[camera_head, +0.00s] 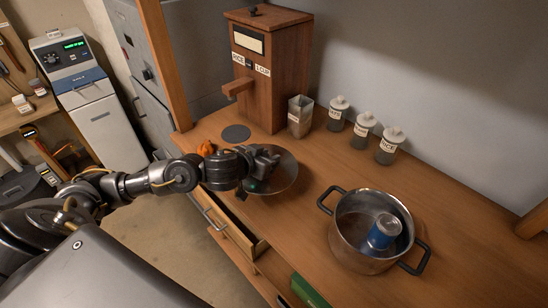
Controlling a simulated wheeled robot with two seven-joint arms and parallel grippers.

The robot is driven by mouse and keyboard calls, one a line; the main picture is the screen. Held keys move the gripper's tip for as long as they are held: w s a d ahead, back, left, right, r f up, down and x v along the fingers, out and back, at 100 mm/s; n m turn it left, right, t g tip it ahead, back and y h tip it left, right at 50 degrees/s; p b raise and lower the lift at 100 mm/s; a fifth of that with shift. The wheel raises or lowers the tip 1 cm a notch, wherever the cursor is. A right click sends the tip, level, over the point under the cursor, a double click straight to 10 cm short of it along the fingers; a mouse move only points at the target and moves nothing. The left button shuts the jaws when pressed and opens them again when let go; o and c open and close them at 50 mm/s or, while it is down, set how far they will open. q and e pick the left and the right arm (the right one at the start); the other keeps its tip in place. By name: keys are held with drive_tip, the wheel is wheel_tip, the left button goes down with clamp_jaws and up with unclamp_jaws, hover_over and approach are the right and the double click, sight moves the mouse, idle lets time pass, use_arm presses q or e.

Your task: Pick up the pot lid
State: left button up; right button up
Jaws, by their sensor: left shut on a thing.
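The pot lid (285,177) is a round grey metal disc at the left part of the wooden counter, near its front edge. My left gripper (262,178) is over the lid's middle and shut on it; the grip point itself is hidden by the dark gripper. I cannot tell whether the lid rests on the counter or is slightly raised. The steel pot (345,238) with two black handles stands uncovered to the right, apart from the lid. A blue can (383,232) is inside the pot. My right gripper is not in view.
A wooden dispenser (275,75) stands behind the lid, with a small container (299,117) beside it. Several white-capped jars line the wall, one being this jar (389,148). An orange object (206,148) lies near my left wrist. A drawer (228,222) is open below the counter.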

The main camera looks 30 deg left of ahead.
sight(255, 182)
use_arm(q)
drive_tip(key=v, duration=0.2)
drive_tip(key=d+v, duration=0.1)
drive_tip(key=v, duration=0.5)
drive_tip(key=shift+s+d+f, duration=0.25)
drive_tip(key=shift+s+f, duration=0.05)
drive_tip(key=shift+s, duration=0.15)
